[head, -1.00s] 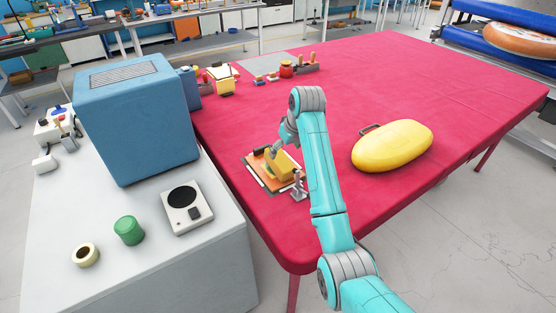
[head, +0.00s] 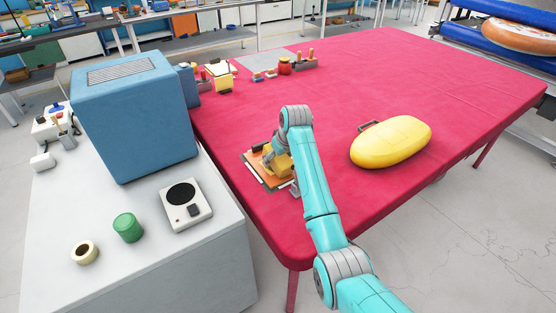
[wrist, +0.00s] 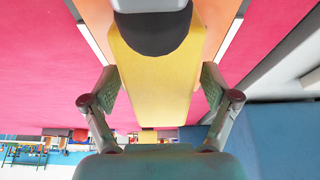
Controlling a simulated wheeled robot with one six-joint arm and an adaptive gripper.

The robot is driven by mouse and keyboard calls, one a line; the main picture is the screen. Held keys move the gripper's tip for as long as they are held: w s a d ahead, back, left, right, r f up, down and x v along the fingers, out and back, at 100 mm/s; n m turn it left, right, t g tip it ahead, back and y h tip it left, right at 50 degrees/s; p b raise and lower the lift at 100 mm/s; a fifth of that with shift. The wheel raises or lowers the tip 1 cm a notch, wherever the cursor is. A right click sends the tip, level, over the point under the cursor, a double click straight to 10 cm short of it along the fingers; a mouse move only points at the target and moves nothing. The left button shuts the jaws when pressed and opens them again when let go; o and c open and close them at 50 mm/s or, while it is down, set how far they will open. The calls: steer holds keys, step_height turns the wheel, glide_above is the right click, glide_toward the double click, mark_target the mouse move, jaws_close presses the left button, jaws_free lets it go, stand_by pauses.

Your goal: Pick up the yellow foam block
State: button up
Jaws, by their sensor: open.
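The yellow foam block (wrist: 158,92) fills the middle of the wrist view, with a dark rounded thing lying across its top end in the picture. In the head view the block (head: 284,170) sits on an orange board (head: 262,177) on the red table, partly hidden by my arm. My gripper (wrist: 160,85) is open, with one finger on each side of the block and a gap showing beside them. In the head view my gripper (head: 268,153) is down at the block, mostly hidden behind my wrist.
A yellow oval inflatable (head: 390,142) with a handle lies right of my arm on the red table (head: 330,85). A blue box (head: 137,115) stands on the grey counter at left. Several small items sit at the table's far left. The table's middle is clear.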

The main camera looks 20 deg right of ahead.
steer(key=c, duration=1)
